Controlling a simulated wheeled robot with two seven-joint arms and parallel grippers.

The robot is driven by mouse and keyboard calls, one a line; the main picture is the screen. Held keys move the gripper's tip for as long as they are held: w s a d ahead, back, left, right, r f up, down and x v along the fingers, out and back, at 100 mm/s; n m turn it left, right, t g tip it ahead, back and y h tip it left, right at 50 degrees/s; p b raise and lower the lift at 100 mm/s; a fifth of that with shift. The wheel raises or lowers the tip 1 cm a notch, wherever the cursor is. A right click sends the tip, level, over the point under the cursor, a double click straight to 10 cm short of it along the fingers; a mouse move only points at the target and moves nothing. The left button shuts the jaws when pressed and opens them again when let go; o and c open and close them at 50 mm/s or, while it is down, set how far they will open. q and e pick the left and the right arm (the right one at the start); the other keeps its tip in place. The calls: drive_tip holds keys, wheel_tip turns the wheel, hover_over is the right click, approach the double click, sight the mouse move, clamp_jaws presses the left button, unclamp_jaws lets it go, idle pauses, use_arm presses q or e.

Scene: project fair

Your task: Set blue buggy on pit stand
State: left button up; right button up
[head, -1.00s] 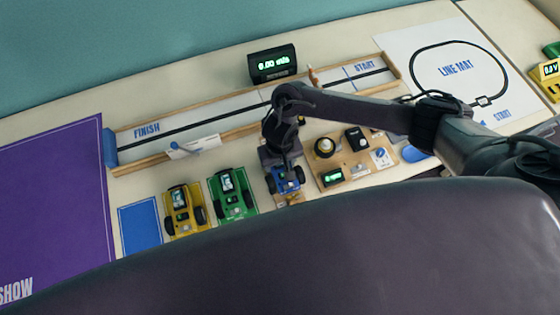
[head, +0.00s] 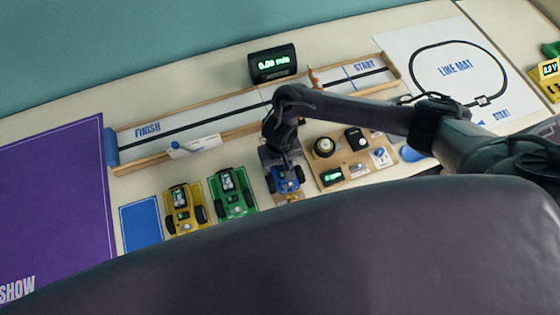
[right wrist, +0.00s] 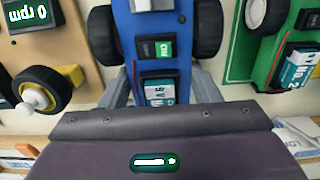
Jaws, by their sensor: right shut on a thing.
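The blue buggy (head: 288,180) with black wheels is in the middle of the head view, just left of a wooden board. My right gripper (head: 284,163) reaches down over it and is shut on it. In the right wrist view the buggy (right wrist: 158,48) lies between the grey fingers, its near end hidden by the gripper body. A small light-wood piece (head: 291,198) shows at the buggy's lower end. I cannot tell whether this is the pit stand, nor whether the buggy rests on it. My left gripper is not in view.
A green buggy (head: 233,193) and a yellow buggy (head: 184,208) stand close on the left, beside a blue pad (head: 141,223). The wooden board (head: 355,178) with several devices is close on the right. A walled track (head: 225,115) runs behind.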

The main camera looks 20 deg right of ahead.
drive_tip(key=shift+p, duration=0.4)
idle(0.3)
drive_tip(key=o, duration=0.9)
drive_tip(key=shift+f, duration=0.1)
